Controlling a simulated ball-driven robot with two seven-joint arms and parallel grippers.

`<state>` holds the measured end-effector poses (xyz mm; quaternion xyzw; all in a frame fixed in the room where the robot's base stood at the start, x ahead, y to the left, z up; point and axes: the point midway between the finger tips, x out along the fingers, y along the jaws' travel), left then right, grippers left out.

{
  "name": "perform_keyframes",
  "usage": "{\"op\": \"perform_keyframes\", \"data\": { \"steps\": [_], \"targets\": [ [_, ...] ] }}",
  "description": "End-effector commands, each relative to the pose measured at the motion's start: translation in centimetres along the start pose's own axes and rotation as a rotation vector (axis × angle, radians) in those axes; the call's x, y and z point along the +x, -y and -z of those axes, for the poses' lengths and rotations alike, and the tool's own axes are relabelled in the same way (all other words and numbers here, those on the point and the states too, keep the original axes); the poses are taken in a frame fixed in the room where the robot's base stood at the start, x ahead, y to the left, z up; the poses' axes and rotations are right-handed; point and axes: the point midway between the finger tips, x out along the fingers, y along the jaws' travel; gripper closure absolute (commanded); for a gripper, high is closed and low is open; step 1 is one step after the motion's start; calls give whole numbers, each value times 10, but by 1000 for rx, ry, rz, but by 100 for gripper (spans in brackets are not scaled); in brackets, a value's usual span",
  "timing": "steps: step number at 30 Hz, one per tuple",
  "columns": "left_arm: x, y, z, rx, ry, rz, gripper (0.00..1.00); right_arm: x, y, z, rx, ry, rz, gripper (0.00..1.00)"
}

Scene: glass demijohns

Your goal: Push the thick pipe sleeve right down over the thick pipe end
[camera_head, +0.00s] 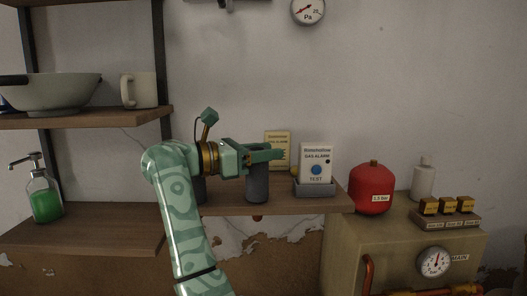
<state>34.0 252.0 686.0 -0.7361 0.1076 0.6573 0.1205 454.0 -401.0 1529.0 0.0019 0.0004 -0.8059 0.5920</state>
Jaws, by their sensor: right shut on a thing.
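My right gripper (268,154) reaches in from the left above the middle shelf, its fingers pointing right. It is shut at the top of an upright dark grey cylinder (257,184), which looks like the thick pipe sleeve. The cylinder's lower part shows below the fingers, down to the shelf. I cannot tell a separate pipe end from the sleeve, nor how far one sits over the other. Another dark cylinder (201,190) is mostly hidden behind my right arm. My left gripper is not in view.
A gas alarm box (317,165) stands in a grey tray (315,190) right of the cylinder, with a yellow alarm carton (278,148) behind. A red tank (373,188) stands farther right.

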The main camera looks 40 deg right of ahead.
Motion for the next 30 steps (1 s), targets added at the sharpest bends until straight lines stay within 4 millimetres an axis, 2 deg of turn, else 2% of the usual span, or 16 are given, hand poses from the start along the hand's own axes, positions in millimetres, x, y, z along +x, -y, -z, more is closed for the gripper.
{"op": "perform_keyframes", "data": {
  "steps": [30],
  "targets": [
    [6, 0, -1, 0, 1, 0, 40, 0, 0, 5, -1, 0, 0, 100]
  ]
}}
